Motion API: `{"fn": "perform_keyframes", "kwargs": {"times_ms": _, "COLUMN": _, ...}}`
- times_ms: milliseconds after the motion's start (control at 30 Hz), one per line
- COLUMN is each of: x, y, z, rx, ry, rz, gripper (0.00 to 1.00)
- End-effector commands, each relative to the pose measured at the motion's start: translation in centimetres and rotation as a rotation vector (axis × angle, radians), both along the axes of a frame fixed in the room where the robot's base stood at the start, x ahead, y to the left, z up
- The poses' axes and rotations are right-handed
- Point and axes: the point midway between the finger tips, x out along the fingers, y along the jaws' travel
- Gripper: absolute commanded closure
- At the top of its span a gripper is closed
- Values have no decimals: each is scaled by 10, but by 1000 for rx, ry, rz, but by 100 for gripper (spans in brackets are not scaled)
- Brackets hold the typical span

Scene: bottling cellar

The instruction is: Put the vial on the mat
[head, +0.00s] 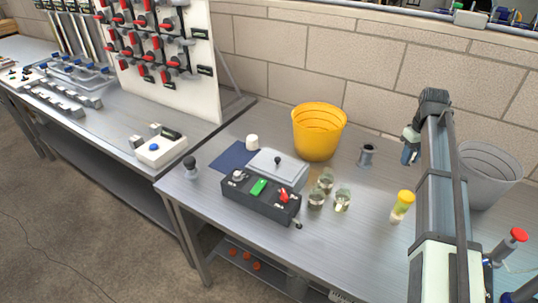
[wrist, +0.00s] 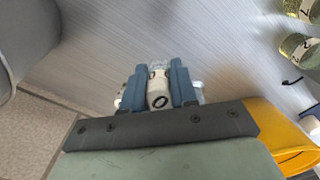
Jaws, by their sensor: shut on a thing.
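My gripper (head: 409,154) is at the right of the table, well apart from the mat. In the wrist view my gripper (wrist: 158,72) has its blue fingers shut on a small whitish vial (wrist: 158,92) with a dark ring-like mark. The held vial cannot be made out in the head view.
A white cup (head: 252,142) stands at the mat's back edge. A yellow-capped bottle (head: 402,206) stands near my arm; a grey bucket (head: 488,174) is right.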

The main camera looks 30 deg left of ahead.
Motion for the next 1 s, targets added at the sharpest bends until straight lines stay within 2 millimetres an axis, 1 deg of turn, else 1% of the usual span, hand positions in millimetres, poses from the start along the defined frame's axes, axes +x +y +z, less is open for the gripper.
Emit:
{"fn": "perform_keyframes", "kwargs": {"times_ms": 167, "x": 2, "y": 0, "z": 34, "rx": 1, "ry": -4, "rz": 0, "gripper": 100}}
{"fn": "perform_keyframes", "kwargs": {"times_ms": 300, "x": 2, "y": 0, "z": 68, "rx": 0, "ry": -3, "rz": 0, "gripper": 100}}
{"fn": "perform_keyframes", "kwargs": {"times_ms": 400, "x": 2, "y": 0, "z": 89, "rx": 1, "ry": -4, "rz": 0, "gripper": 100}}
{"fn": "perform_keyframes", "kwargs": {"times_ms": 567, "x": 2, "y": 0, "z": 116, "rx": 1, "ry": -2, "rz": 0, "gripper": 100}}
{"fn": "perform_keyframes", "kwargs": {"times_ms": 600, "x": 1, "y": 11, "z": 113, "rx": 0, "ry": 0, "rz": 14, "gripper": 100}}
{"fn": "perform_keyframes", "kwargs": {"times_ms": 767, "x": 3, "y": 45, "z": 113, "rx": 0, "ry": 0, "rz": 58, "gripper": 100}}
{"fn": "perform_keyframes", "kwargs": {"times_ms": 867, "x": 3, "y": 71, "z": 113, "rx": 0, "ry": 0, "rz": 92, "gripper": 100}}
{"fn": "perform_keyframes", "kwargs": {"times_ms": 900, "x": 3, "y": 85, "z": 113, "rx": 0, "ry": 0, "rz": 109, "gripper": 100}}
{"fn": "perform_keyframes", "kwargs": {"times_ms": 967, "x": 2, "y": 105, "z": 113, "rx": 0, "ry": 0, "rz": 135, "gripper": 100}}
{"fn": "perform_keyframes", "kwargs": {"times_ms": 1000, "x": 1, "y": 121, "z": 113, "rx": 0, "ry": 0, "rz": 154, "gripper": 100}}
